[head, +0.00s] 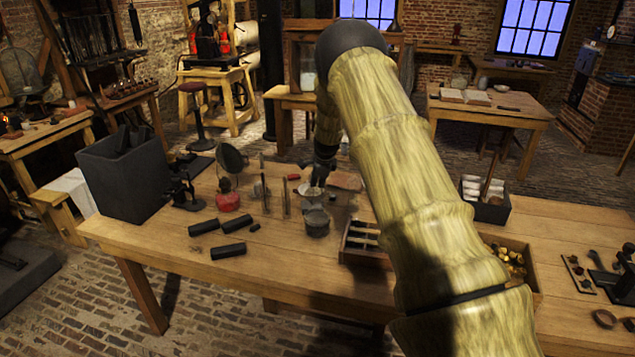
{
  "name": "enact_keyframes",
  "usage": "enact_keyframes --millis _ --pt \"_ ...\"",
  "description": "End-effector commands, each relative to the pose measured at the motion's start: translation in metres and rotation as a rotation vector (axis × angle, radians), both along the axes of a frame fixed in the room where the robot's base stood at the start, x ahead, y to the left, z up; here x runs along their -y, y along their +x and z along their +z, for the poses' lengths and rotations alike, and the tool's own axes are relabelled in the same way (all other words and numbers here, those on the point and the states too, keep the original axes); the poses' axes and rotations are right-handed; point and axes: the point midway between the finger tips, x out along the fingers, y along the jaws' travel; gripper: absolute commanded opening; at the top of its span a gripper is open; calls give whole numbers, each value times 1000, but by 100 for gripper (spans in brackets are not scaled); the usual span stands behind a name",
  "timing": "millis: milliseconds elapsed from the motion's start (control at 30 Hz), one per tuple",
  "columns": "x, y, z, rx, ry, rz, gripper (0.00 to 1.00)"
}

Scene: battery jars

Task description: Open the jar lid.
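A small grey jar (317,224) stands upright on the wooden workbench, near the middle of the picture. Something grey covers its top, but I cannot make out whether this is a separate lid. My gripper (317,183) is a small dark shape behind and above the jar, pointing down at the end of my arm. Whether it touches the jar cannot be told. Its fingers are too small and dark to show whether they are open or shut. My arm hides part of the bench to the right.
Black cylinders (228,251) lie on the workbench (300,272) left of the jar. A red-based apparatus (228,200) and thin upright rods stand behind them. A compartmented wooden tray (362,243) is close on the right. The bench front is clear.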

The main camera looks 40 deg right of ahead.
Motion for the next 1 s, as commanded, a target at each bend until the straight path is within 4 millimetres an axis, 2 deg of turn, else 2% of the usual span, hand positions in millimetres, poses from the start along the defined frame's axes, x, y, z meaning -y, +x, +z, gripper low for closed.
enact_keyframes --millis 867,900,1000 --pt "0 1 2 4 -2 0 0" --pt "0 1 2 4 -2 0 12" --pt "0 1 2 3 -1 0 26"
